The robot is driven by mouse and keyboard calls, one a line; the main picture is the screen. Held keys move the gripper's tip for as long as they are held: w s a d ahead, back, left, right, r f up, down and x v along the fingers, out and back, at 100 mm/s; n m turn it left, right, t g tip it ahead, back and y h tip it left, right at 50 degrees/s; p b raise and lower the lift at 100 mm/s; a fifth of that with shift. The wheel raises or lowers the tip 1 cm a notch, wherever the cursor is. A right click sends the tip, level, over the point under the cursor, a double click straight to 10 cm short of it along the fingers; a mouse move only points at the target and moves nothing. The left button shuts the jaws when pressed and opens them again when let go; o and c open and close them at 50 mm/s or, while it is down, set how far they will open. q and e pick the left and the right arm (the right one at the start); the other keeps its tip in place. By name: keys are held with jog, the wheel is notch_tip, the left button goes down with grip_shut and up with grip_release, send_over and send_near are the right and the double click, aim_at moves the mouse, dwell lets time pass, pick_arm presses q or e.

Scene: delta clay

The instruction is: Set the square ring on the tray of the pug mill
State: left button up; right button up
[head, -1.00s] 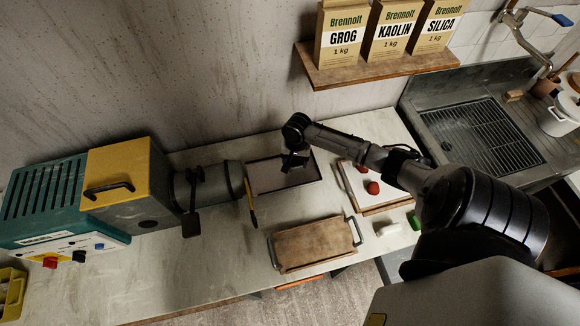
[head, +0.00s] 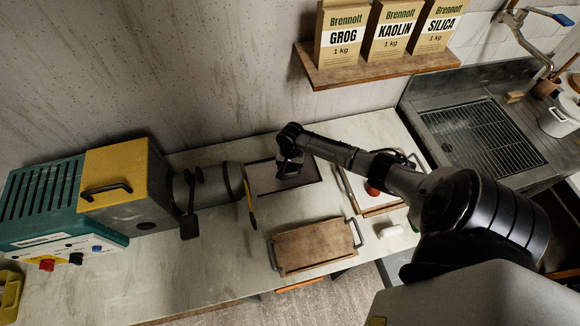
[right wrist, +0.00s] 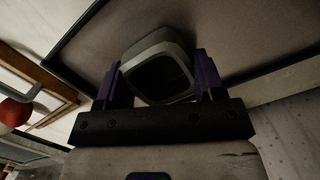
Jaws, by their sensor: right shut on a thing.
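The square ring (right wrist: 158,66), grey with rounded corners and a dark opening, is between the purple fingers of my right gripper (right wrist: 160,82) in the right wrist view. My right gripper (head: 289,169) is shut on it, over the dark-rimmed tray (head: 262,181) in the head view. The tray's grey surface fills much of the right wrist view (right wrist: 250,35). Whether the ring touches the tray, I cannot tell. The ring is not clearly distinguishable in the head view. The pug mill (head: 120,172), with a yellow housing and grey barrel, stands left of the tray. My left gripper is not in view.
A wooden board with metal handles (head: 312,248) lies in front of the tray. To the right, a shallow wood-framed tray (head: 350,185) with a red ball (head: 372,190) is partly hidden by my arm. A shelf (head: 380,70) with three bags hangs above. The counter's front left is clear.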

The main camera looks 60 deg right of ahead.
jog(key=shift+f, duration=0.1)
jog(key=o, duration=1)
